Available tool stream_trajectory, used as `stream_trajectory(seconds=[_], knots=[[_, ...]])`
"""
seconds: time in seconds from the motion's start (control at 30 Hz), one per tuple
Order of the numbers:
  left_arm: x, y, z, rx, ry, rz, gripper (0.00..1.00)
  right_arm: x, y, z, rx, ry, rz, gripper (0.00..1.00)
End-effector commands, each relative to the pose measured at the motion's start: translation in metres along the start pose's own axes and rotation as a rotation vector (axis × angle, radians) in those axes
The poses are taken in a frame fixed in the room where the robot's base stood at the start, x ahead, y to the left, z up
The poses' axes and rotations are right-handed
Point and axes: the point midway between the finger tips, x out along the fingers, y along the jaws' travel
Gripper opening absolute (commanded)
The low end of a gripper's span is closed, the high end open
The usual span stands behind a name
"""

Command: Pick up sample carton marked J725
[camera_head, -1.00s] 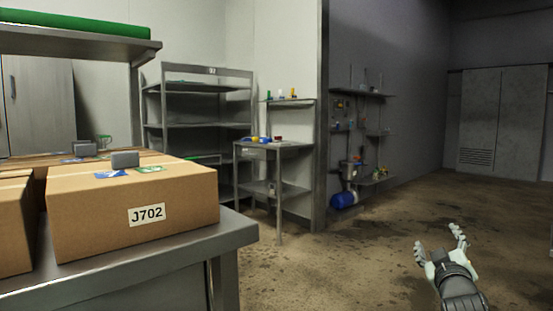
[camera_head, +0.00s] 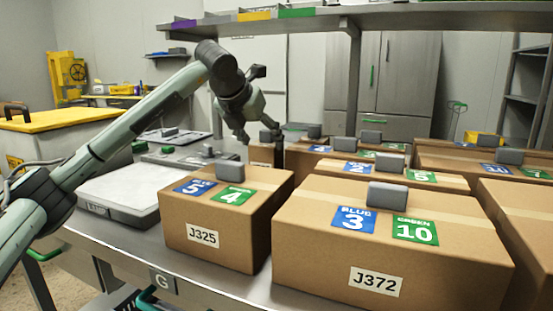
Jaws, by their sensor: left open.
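Several brown cartons with grey top blocks stand on a metal table. The front ones read J325 (camera_head: 203,237) and J372 (camera_head: 376,282). No label reading J725 shows; labels on the cartons behind are hidden or not readable. My left arm comes in from the left, and my left gripper (camera_head: 262,138) is open, pointing down behind the J325 carton. It is close to a small carton (camera_head: 262,155) with a grey block, partly hidden behind J325; I cannot tell whether they touch. My right gripper is not in view.
A scale-like flat unit (camera_head: 118,192) sits left of J325, with more grey devices behind. A shelf (camera_head: 400,18) hangs over the table's back. A grey cabinet (camera_head: 383,75) stands behind. More cartons (camera_head: 520,210) crowd the right. A yellow-topped box (camera_head: 60,118) is at left.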

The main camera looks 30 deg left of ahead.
Motion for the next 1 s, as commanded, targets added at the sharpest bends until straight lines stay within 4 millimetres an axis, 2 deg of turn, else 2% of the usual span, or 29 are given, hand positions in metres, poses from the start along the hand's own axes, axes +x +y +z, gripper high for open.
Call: stream_trajectory(seconds=[0.33, 0.63, 0.67, 0.93, 1.0], knots=[[0.048, 0.0, -0.004, 0.0, 0.002, -0.003, 0.64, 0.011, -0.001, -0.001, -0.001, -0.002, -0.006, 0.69], [0.054, 0.0, -0.004, 0.0, 0.0, -0.003, 0.64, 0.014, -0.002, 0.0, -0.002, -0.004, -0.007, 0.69], [0.054, 0.0, -0.004, 0.0, 0.0, -0.004, 0.63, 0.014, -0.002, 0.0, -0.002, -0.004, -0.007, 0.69], [0.054, 0.0, -0.004, 0.001, -0.001, -0.004, 0.29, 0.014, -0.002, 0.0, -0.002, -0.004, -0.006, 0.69], [0.053, 0.0, -0.004, 0.0, -0.002, -0.004, 0.27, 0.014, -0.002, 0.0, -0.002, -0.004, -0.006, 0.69]])
